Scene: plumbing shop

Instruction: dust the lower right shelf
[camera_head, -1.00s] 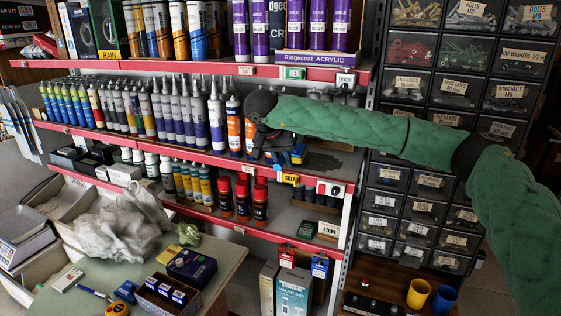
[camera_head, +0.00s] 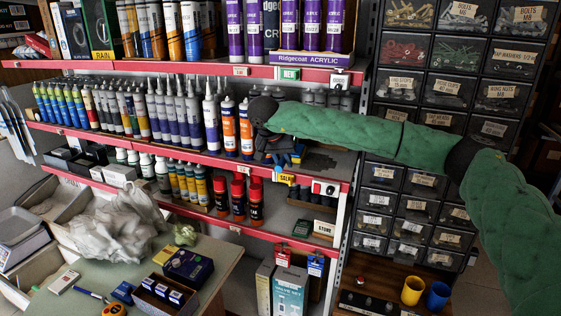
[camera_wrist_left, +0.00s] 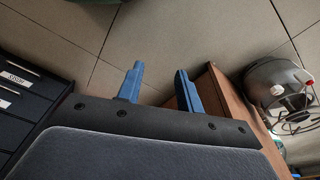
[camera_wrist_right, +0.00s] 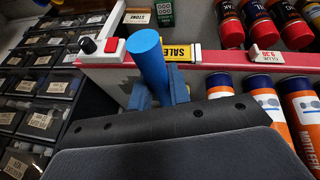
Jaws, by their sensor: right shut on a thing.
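My right gripper (camera_head: 290,160) is over the right part of the middle shelf (camera_head: 335,165), close to its red front edge. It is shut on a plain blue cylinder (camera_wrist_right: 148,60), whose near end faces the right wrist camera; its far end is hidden. A dark patch (camera_head: 318,161) lies on the grey shelf surface just right of the gripper; I cannot tell if it is dust or shadow. The lower shelf (camera_head: 285,213) below holds red-capped cans (camera_head: 237,197). My left gripper (camera_wrist_left: 159,88) is open and empty above the tiled floor, out of the head view.
Orange-and-white cartridges (camera_head: 246,130) stand left of my right gripper. A yellow sale tag (camera_wrist_right: 178,53) and a red button box (camera_head: 326,188) sit on the shelf edge. Drawers (camera_head: 400,200) stand to the right. A cluttered table (camera_head: 225,255) is at front left.

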